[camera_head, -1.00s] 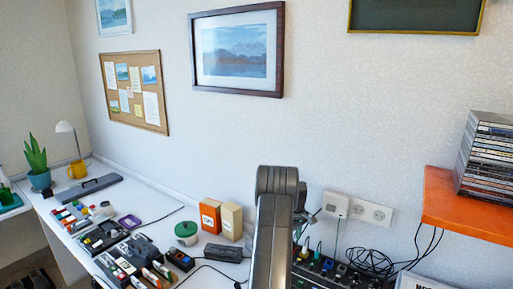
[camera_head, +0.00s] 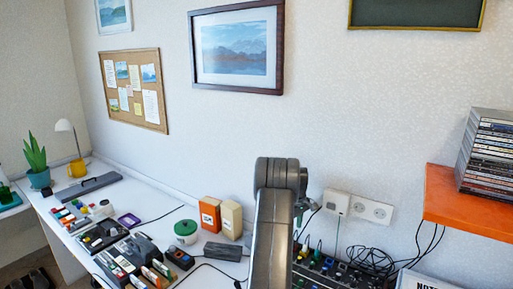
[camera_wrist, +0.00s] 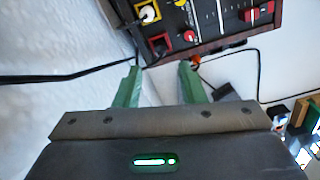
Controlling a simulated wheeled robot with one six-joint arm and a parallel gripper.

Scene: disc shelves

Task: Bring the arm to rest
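My arm (camera_head: 272,220) rises in the middle of the head view, in front of the white wall and the desk. My gripper (camera_wrist: 159,67) shows in the wrist view with its two green fingers spread apart and nothing between them. A black mixer-like panel (camera_wrist: 210,22) with red and yellow knobs lies beyond the fingertips. In the head view the gripper is mostly hidden behind my arm.
An orange shelf (camera_head: 468,211) holding a stack of discs (camera_head: 489,155) is at the right. The white desk (camera_head: 160,215) carries an orange box (camera_head: 210,214), a cream box (camera_head: 231,219), a green-lidded pot (camera_head: 186,231) and loose cables (camera_head: 370,262). A framed picture (camera_head: 237,48) hangs above.

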